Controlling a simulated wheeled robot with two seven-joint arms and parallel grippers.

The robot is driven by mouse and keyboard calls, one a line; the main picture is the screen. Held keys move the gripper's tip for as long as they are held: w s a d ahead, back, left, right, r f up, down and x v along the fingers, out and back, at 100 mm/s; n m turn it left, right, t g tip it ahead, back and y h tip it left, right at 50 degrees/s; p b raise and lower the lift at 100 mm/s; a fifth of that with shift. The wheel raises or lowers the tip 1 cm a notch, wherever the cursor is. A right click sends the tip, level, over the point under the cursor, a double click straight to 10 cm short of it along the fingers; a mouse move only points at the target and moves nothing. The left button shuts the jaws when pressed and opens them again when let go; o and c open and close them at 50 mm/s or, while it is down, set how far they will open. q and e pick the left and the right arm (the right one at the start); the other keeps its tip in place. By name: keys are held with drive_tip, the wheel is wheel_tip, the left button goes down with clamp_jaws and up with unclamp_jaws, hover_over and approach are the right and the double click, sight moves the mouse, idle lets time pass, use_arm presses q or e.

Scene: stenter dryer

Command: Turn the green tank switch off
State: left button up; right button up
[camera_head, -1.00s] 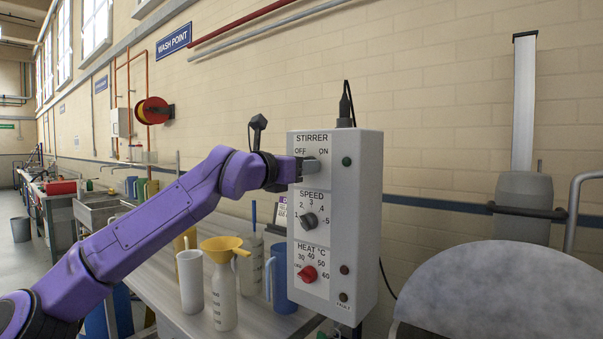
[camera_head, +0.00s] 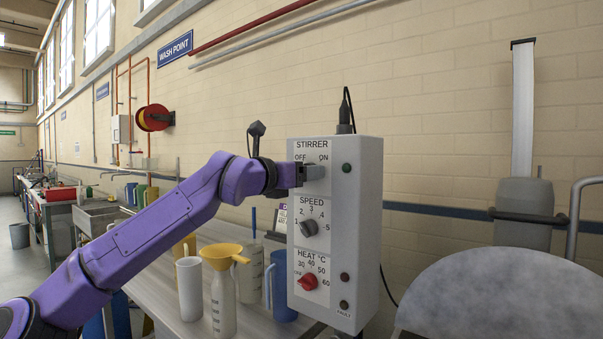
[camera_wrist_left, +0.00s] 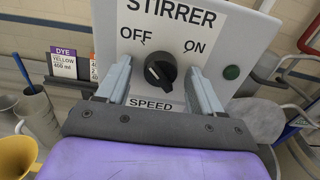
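A pale grey control box (camera_head: 365,225) labelled STIRRER stands upright on the bench. Its top panel has a dark OFF/ON knob (camera_head: 315,171), which also shows in the left wrist view (camera_wrist_left: 160,72) between the OFF and ON marks. A small pale mark is on the knob's left part; its exact setting is hard to tell. My left gripper (camera_head: 305,173) is at this knob. In the left wrist view its two fingers (camera_wrist_left: 160,88) are apart, one on each side of the knob, with gaps visible. No label naming a green tank is readable. My right gripper is out of view.
Below are a SPEED knob (camera_head: 309,228) and a red HEAT knob (camera_head: 307,282). A dark green lamp (camera_head: 346,167) is right of the switch. A white jug (camera_head: 190,288), a bottle with yellow funnel (camera_head: 223,303) and a blue jug (camera_head: 282,290) stand left of the box.

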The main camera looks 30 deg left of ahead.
use_arm(q)
drive_tip(key=s+b, duration=0.3)
drive_tip(key=s, duration=0.7)
drive_tip(key=shift+s+a+b, duration=0.25)
drive_tip(key=shift+a+b, duration=0.15)
